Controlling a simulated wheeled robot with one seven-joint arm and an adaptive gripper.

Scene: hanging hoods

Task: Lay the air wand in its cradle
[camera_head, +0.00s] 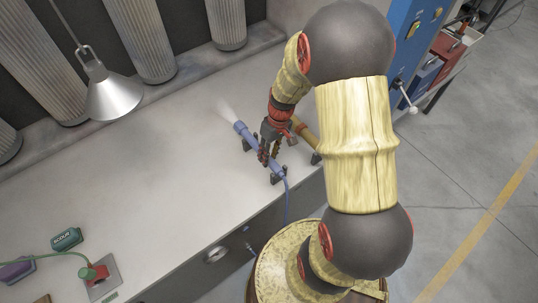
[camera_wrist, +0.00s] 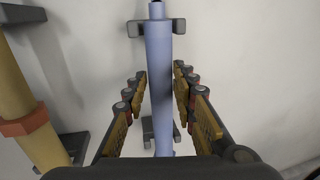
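The air wand is a blue tube (camera_head: 243,131) on the bench, with a pale plume at its far tip and a blue hose at its near end. In the wrist view the wand (camera_wrist: 158,75) runs between my fingers. The dark cradle shows as two brackets (camera_head: 277,177). The far bracket (camera_wrist: 135,29) has a prong on each side of the wand; the lower bracket (camera_wrist: 148,129) is partly hidden under it. I cannot tell whether the wand is fully seated. My gripper (camera_head: 264,158) straddles the wand; its fingers (camera_wrist: 160,78) are open, with gaps on both sides.
A yellow tube (camera_wrist: 20,115) with an orange collar lies in dark brackets left of the wand in the wrist view. A lamp-like metal hood (camera_head: 114,97) hangs over the bench (camera_head: 130,165). A red-and-green switch (camera_head: 94,273) and a green block (camera_head: 67,239) sit lower left. The bench middle is clear.

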